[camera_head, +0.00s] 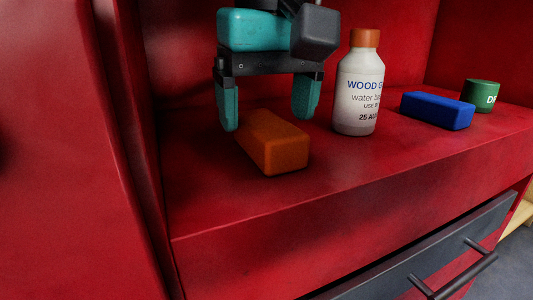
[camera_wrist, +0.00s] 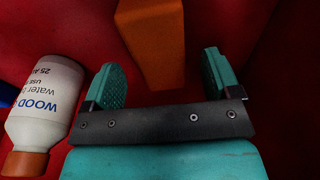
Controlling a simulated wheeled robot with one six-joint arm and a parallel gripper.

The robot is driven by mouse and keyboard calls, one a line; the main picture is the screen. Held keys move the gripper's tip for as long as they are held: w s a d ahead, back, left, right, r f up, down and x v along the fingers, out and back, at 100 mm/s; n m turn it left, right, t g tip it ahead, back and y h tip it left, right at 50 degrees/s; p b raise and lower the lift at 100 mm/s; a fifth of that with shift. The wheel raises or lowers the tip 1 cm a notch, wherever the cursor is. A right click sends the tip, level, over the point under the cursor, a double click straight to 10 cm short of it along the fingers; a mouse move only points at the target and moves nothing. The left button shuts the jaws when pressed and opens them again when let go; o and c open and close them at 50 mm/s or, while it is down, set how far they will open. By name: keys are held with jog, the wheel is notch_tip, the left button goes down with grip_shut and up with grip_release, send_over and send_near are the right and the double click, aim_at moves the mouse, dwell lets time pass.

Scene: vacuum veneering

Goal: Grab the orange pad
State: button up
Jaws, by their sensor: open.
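The orange pad (camera_head: 272,143) is a block lying on the red shelf, left of the glue bottle in the head view. In the wrist view the orange pad (camera_wrist: 153,38) is at the top, ahead of the fingertips and roughly between their lines. My gripper (camera_head: 267,110) is open and empty, with teal fingers pointing down just above and behind the pad. In the wrist view my gripper (camera_wrist: 160,75) shows both fingers spread wide, with a gap between them.
A white wood glue bottle (camera_head: 358,90) with an orange cap stands close to the right of my gripper; it also shows in the wrist view (camera_wrist: 45,105). A blue pad (camera_head: 437,110) and a green container (camera_head: 481,94) are farther right. Red cabinet walls stand left and behind.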

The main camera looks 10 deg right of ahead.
notch_tip(320, 180, down, 3)
jog(key=shift+w+r+b, duration=0.15)
jog(key=shift+b, duration=0.4)
jog(key=shift+r, duration=0.1)
jog(key=c, duration=1)
